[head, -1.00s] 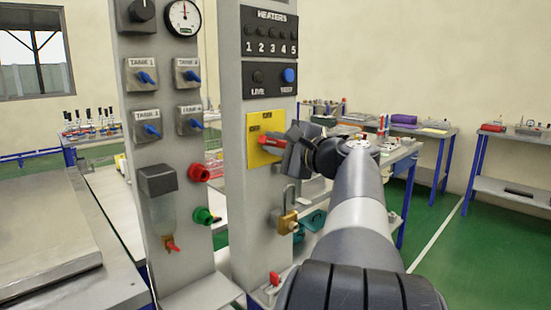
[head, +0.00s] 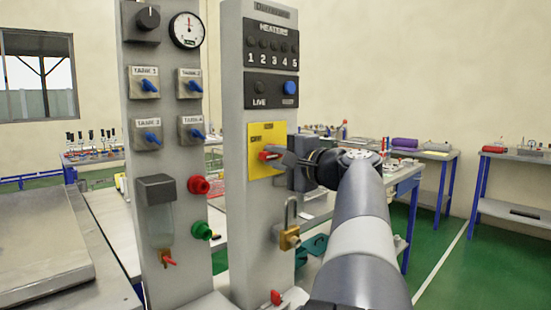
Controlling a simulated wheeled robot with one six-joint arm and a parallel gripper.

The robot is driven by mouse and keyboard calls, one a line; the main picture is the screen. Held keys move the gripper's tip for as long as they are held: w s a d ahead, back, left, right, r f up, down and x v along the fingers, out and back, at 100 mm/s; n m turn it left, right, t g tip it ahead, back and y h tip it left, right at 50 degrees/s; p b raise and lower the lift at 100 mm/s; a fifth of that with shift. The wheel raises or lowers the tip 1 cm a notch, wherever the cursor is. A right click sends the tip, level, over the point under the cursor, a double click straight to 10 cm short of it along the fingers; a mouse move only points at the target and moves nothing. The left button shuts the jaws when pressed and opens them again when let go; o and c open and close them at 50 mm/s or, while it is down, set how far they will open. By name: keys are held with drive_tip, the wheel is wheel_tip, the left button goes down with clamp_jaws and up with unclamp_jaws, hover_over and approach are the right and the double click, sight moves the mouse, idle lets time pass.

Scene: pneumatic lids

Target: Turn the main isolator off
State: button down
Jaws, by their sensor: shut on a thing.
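The main isolator is a yellow plate (head: 258,140) on the right-hand grey column, with a red handle (head: 265,155) on it. The handle points roughly sideways, to the right. My gripper (head: 282,158) reaches in from the right and is shut on the red handle. The fingers hide the handle's right part. Small labels on the yellow plate are too small to read.
A brass padlock (head: 289,238) hangs below the isolator on the same column. Above it is a dark heaters panel (head: 271,47). The left column (head: 165,105) carries blue tank valves, a gauge and red and green fittings. Benches (head: 425,155) stand behind.

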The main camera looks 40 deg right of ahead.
drive_tip(key=shift+f, duration=0.1)
drive_tip(key=c, duration=1.3)
unclamp_jaws()
drive_tip(key=shift+s, duration=0.1)
drive_tip(key=s, duration=1)
drive_tip(key=shift+s+d, duration=0.3)
drive_tip(key=shift+d, duration=0.1)
drive_tip(key=w, duration=0.7)
drive_tip(key=w+a, duration=0.1)
drive_tip(key=w, duration=0.2)
drive_tip(key=shift+w, duration=0.35)
drive_tip(key=shift+d, duration=0.1)
